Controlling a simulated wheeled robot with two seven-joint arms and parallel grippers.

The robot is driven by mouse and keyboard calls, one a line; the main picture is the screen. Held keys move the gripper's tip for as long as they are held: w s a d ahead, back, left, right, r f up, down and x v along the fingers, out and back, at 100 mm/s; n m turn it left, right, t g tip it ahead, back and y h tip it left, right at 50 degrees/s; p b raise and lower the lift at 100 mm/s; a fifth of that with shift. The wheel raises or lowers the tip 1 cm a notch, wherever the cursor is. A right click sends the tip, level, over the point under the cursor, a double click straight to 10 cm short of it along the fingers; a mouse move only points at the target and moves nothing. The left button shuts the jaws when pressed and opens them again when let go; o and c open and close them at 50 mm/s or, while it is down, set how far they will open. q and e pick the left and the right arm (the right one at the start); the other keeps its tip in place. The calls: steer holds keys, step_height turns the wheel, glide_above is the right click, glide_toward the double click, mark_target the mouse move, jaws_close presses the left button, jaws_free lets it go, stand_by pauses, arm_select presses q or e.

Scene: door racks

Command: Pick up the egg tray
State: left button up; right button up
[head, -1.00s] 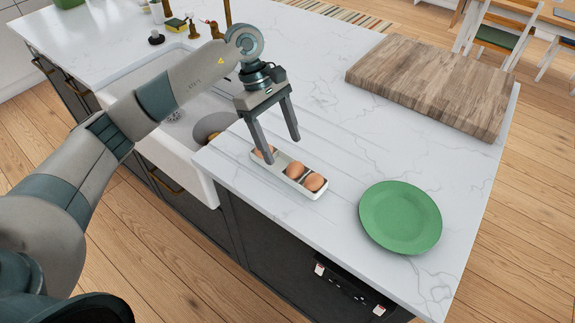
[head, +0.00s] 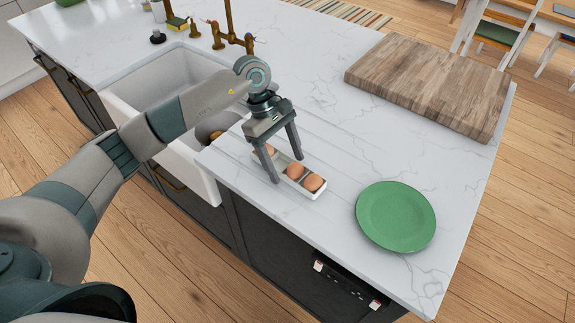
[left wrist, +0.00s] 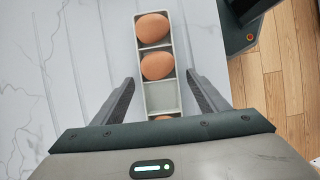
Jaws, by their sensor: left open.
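The egg tray (head: 318,193) is a narrow white tray on the marble counter, near its front edge. It holds brown eggs (head: 313,183) in a row; in the left wrist view one compartment of the tray (left wrist: 163,97) is empty, with two eggs (left wrist: 157,66) beyond it and part of another egg nearer, half hidden by my gripper. My left gripper (head: 287,170) is open and points down, its fingers on either side of the tray. In the left wrist view the fingers (left wrist: 165,92) stand apart from the tray's sides. My right gripper is not in view.
A green plate (head: 396,216) lies right of the tray. A thick wooden board (head: 430,85) lies at the back right. A white sink (head: 165,85) with a brass tap (head: 230,35) is to the left. The counter between tray and board is clear.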

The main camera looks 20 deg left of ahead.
arm_select(q)
steer(key=shift+f, duration=0.15)
stand_by(0.3)
steer(key=c, duration=1.2)
steer(key=shift+o, duration=0.2)
